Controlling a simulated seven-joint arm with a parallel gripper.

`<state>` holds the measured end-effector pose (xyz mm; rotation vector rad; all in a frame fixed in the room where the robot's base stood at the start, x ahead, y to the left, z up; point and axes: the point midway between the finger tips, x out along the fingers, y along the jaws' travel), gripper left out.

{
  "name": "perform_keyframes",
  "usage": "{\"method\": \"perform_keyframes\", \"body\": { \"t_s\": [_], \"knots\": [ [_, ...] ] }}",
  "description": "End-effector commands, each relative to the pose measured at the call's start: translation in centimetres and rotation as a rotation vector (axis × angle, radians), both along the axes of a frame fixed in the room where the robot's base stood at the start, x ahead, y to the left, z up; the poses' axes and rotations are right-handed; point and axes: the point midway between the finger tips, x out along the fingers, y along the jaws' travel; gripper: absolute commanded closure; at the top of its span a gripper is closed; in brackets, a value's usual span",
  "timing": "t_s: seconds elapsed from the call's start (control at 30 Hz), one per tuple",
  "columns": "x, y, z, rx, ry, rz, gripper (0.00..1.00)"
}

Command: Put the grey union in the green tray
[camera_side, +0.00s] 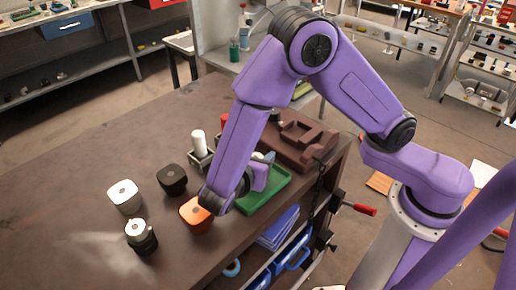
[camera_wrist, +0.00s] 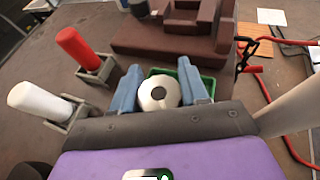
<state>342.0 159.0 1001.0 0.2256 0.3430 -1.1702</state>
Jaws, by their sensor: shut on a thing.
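My gripper (camera_wrist: 160,88) has two blue-grey fingers, shut on the grey union (camera_wrist: 158,94), a pale round piece with a hole in its middle. In the side view my gripper is mostly hidden behind my wrist, with the fingertips showing near the tray's far end. The green tray (camera_side: 272,197) lies on the bench right of my wrist. In the wrist view the tray (camera_wrist: 207,83) shows behind and beside the fingers, with the union in front of it. I cannot tell the union's height over the tray.
A brown fixture (camera_side: 306,137) stands just behind the tray. A white cylinder (camera_side: 199,144) and a red cylinder (camera_wrist: 77,48) stand in grey holders to the left. An orange-topped block (camera_side: 196,213), a black block (camera_side: 172,180) and a white block (camera_side: 124,195) stand left of my wrist.

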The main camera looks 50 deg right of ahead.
Motion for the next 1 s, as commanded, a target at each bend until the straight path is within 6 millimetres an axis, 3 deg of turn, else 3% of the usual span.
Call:
{"method": "perform_keyframes", "body": {
  "t_s": [1.0],
  "knots": [
    [-0.01,0.01,-1.18,-0.002,-0.001,0.001,1.00]
  ]
}}
